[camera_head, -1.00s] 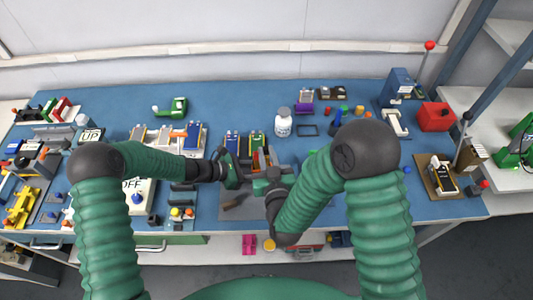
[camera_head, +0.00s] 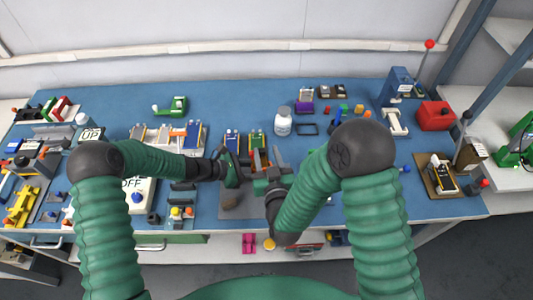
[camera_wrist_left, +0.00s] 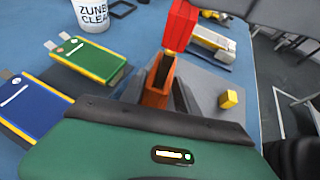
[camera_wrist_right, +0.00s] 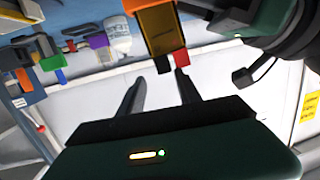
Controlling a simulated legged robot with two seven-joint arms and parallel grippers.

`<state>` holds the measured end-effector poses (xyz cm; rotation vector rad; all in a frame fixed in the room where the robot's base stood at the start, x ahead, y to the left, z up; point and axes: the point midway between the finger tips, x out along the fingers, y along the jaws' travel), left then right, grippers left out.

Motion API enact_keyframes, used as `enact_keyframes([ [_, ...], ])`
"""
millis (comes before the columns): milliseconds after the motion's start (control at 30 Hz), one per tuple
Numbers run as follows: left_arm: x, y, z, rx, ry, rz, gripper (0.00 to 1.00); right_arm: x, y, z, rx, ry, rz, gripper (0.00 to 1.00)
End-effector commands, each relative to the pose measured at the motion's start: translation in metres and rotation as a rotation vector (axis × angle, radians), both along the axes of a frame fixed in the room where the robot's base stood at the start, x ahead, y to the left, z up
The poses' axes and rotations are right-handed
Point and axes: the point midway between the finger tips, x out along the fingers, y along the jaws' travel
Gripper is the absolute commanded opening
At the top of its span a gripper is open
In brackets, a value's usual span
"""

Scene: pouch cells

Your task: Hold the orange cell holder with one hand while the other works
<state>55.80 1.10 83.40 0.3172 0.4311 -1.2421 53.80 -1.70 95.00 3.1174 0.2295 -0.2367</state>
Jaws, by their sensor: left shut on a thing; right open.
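The orange cell holder (camera_wrist_left: 156,92) stands upright in the left wrist view, an open slot in its top. My left gripper (camera_head: 237,168) is shut on it; the fingers are mostly hidden. A red block with a yellow edge (camera_wrist_left: 179,25) appears above the holder in the left wrist view; I cannot tell if they touch. In the right wrist view the holder (camera_wrist_right: 161,30) shows a dark amber face, with small black and red tips at its end. My right gripper (camera_wrist_right: 160,92) is open, its two fingers apart and empty, close to the holder.
A blue cell (camera_wrist_left: 28,108) and a green cell (camera_wrist_left: 90,58) lie on stands beside the holder. A white bottle (camera_head: 283,122) stands behind. Several fixtures crowd the bench's left side.

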Motion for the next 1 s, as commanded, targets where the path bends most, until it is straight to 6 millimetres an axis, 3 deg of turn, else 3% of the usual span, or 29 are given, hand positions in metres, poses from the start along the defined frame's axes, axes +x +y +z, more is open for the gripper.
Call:
enact_keyframes([
  [167,0.000,-0.001,0.000,0.000,0.000,-0.001,0.15,0.000,0.001,0.006,-0.001,0.002,0.003,0.43],
  [500,0.000,0.000,-0.001,0.000,0.000,-0.001,0.15,0.000,0.000,0.079,0.001,-0.005,0.000,0.43],
  [600,0.000,0.000,-0.001,0.000,0.001,0.000,0.15,0.001,0.000,0.093,0.000,-0.002,0.000,0.43],
  [1000,0.000,0.000,-0.001,0.000,0.001,0.000,0.15,0.001,0.000,0.099,0.000,0.001,0.000,0.43],
])
